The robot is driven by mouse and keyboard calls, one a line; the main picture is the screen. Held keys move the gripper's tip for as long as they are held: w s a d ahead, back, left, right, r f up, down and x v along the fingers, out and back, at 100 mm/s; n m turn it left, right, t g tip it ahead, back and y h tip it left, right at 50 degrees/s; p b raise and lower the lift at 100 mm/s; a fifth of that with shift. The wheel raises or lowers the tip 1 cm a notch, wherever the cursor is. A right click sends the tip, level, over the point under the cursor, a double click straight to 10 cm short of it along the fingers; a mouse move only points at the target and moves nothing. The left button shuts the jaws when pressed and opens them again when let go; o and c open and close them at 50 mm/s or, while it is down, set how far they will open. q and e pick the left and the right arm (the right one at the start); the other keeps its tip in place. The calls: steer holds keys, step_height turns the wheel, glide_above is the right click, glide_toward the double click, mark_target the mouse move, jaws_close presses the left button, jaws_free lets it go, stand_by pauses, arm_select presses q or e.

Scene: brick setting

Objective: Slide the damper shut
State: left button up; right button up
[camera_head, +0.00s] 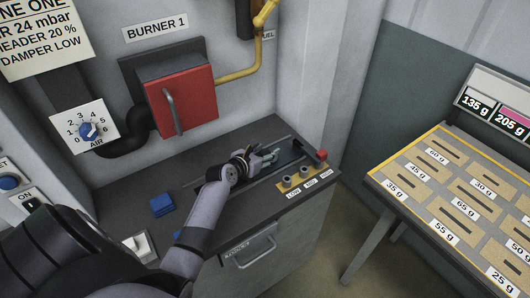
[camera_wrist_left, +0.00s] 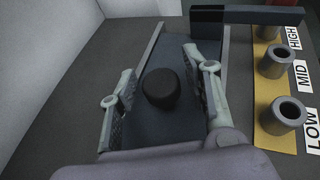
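The damper is a dark flat slide plate (camera_wrist_left: 192,120) set in the bench top, with a round black knob (camera_wrist_left: 160,88) standing on it. A dark crossbar (camera_wrist_left: 245,15) lies at the plate's far end, and its red end (camera_head: 321,155) shows in the head view. My left gripper (camera_head: 262,160) is low over the plate. In the left wrist view my left gripper (camera_wrist_left: 163,92) is open, one finger on each side of the knob, with gaps on both sides. The arm and gripper hide part of the plate in the head view. My right gripper is not in view.
A yellow plate (camera_wrist_left: 272,100) with sockets labelled LOW, MID and HIGH lies right of the slide. A red burner door (camera_head: 182,102) is on the wall behind. A weight-slot table (camera_head: 375,178) stands right, past a floor gap.

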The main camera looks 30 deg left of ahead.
arm_select(q)
jaws_close()
stand_by(0.3)
stand_by(0.3)
